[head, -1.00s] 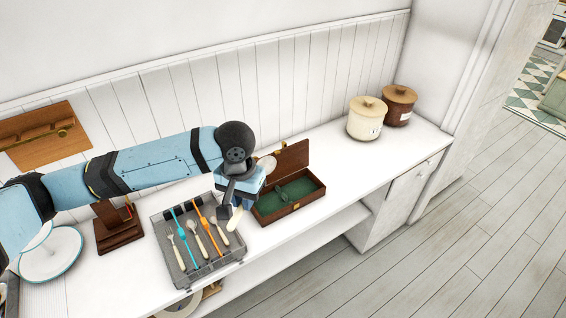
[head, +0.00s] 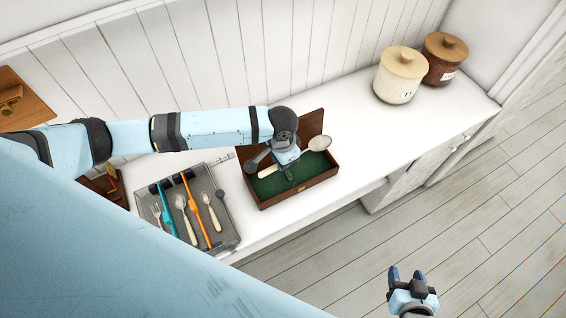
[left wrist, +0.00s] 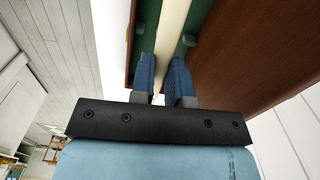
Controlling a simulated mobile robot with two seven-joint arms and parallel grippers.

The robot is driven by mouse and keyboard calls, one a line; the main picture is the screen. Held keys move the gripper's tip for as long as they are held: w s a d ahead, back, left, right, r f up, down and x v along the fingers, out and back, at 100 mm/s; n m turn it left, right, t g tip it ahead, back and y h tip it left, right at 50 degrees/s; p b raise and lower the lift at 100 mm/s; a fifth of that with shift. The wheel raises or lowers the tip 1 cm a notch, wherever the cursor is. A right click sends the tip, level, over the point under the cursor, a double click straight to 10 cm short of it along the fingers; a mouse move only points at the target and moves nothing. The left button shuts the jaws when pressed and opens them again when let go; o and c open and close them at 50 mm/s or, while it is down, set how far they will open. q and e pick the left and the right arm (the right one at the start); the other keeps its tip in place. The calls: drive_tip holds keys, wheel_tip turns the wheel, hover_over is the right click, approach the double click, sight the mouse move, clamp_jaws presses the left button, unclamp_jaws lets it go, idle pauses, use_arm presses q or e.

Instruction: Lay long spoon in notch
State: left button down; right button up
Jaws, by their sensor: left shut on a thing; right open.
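A long spoon (head: 319,144) with a pale bowl and cream handle is held across the open wooden box (head: 262,201). My left gripper (head: 288,170) is shut on its handle, above the green lining (head: 320,164). In the left wrist view the cream handle (left wrist: 172,32) runs between the two blue fingers (left wrist: 163,78), with green supports (left wrist: 189,40) beside it. The spoon's bowl reaches past the box's back right side. The notch is mostly hidden by my gripper, and I cannot tell whether the spoon touches it. My right gripper (head: 407,275) is open and empty over the floor.
A grey tray (head: 229,231) with a fork, spoons and teal and orange utensils stands left of the box. A cream canister (head: 397,78) and a brown canister (head: 443,60) stand at the back right. The counter (head: 350,125) between box and canisters is clear.

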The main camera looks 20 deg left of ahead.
use_arm(q)
drive_tip(key=shift+s+d+f+m, duration=0.2)
drive_tip(key=shift+s+f+m, duration=0.15)
drive_tip(key=shift+f, duration=0.4)
drive_tip(key=shift+s+d+f, duration=0.1)
drive_tip(key=shift+s+f, duration=0.05)
drive_tip(key=shift+f, duration=0.05)
use_arm(e)
drive_tip(key=shift+s+d+f, duration=0.1)
drive_tip(key=shift+s, duration=0.35)
use_arm(q)
drive_tip(key=shift+f, duration=0.1)
use_arm(e)
drive_tip(key=shift+w, duration=0.2)
